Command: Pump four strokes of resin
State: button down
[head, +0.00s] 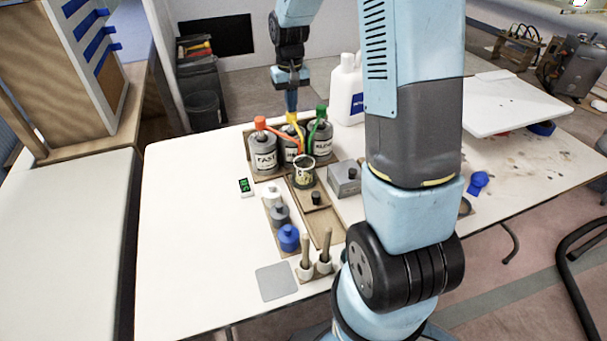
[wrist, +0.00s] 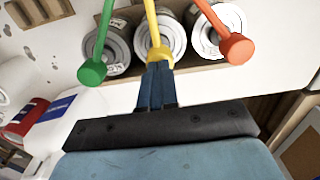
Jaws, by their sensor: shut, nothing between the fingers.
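Three grey pump cans stand in a wooden rack on the table. The left can (head: 263,158) reads FAST and has an orange-red pump head (head: 260,122). The middle can (head: 289,150) has a yellow pump head (head: 290,118); its label is partly hidden. The right can (head: 320,138) has a green pump head (head: 321,109). My gripper (head: 292,108) is shut and empty, pointing down with its tips at the yellow head. In the wrist view the blue fingers (wrist: 157,68) overlap the yellow head (wrist: 159,54); I cannot tell whether they touch. A cup (head: 304,178) stands in front of the cans.
A small green-digit display (head: 246,187) lies left of the rack. A grey box (head: 345,178) and white jug (head: 347,90) stand to the right. Small bottles (head: 288,237) and wooden-handled tools (head: 305,255) stand in front. The table's left side is clear.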

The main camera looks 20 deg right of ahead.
jog(key=shift+f, duration=1.35)
jog(key=shift+r, duration=1.95)
jog(key=shift+f, duration=0.25)
